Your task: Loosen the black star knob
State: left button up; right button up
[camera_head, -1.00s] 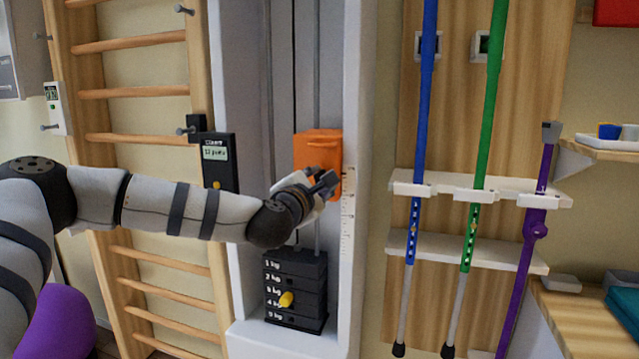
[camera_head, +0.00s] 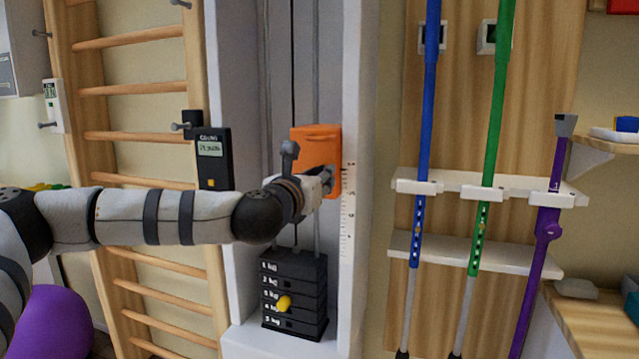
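An orange block (camera_head: 318,140) sits on the vertical rails of the white weight-stack column. My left gripper (camera_head: 328,180) is at the lower front of the orange block, with its fingers pointing right towards it. A dark part of my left gripper or wrist sticks up beside the block's left edge. I cannot make out the black star knob; the gripper covers the part of the block where its fingers are. Whether the fingers are shut or hold anything cannot be told. My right gripper is not in view.
Below hangs a black weight stack (camera_head: 294,280) with a yellow pin (camera_head: 284,303). A black display unit (camera_head: 214,160) is at the column's left, beside wooden wall bars (camera_head: 135,92). At right, blue (camera_head: 424,130), green (camera_head: 492,130) and purple (camera_head: 540,230) poles stand in a white rack.

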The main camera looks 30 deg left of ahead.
pick_arm(q)
jog(key=shift+n+b, duration=11.15)
jog(key=shift+n, duration=0.75)
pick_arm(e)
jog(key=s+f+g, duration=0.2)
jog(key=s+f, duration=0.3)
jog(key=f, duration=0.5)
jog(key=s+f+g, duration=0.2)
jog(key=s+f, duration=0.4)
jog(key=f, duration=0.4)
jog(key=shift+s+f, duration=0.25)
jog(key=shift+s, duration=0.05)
pick_arm(q)
jog(key=o, duration=1.2)
jog(key=shift+c, duration=0.2)
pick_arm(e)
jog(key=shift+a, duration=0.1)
